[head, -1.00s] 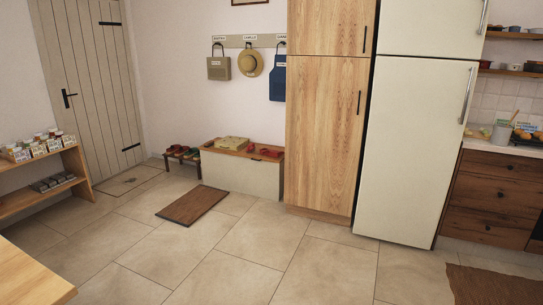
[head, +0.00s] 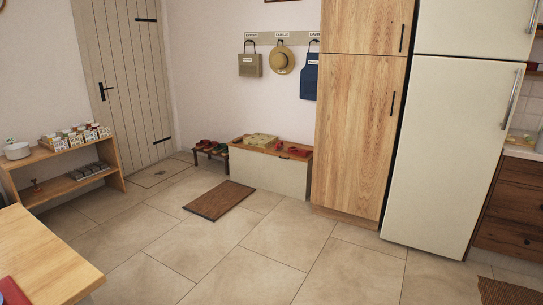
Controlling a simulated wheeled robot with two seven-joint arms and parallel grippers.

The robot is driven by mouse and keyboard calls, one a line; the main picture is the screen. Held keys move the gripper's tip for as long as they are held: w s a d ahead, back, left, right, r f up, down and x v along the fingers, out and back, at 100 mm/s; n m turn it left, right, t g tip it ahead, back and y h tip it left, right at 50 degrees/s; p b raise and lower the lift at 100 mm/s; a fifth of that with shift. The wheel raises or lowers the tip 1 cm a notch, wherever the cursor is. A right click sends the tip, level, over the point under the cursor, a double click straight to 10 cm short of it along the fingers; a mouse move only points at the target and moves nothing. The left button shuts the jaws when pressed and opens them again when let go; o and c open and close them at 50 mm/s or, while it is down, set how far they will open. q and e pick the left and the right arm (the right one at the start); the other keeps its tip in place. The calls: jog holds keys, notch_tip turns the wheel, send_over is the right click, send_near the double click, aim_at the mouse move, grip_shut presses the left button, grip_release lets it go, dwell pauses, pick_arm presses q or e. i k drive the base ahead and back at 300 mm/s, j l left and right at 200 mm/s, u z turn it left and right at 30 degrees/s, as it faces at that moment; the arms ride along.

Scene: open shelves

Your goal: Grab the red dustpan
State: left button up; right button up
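No item shows clearly as a red dustpan. Part of a red object (head: 13,291) shows at the bottom left corner, at the wooden table (head: 45,262); the frame edge cuts it off, so I cannot tell what it is. Small red items (head: 293,149) lie on the bench by the wall, too small to make out. Neither of my grippers is in view.
An open wooden shelf (head: 68,184) with small boxes stands at the left, behind the table. A brown mat (head: 219,200) lies on the tiled floor before the bench (head: 268,171). A tall cabinet (head: 358,130) and a fridge (head: 450,150) stand right. The middle floor is clear.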

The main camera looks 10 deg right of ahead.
aim_at(303, 153)
jog(key=i+z, duration=0.15)
jog(key=i, duration=5)
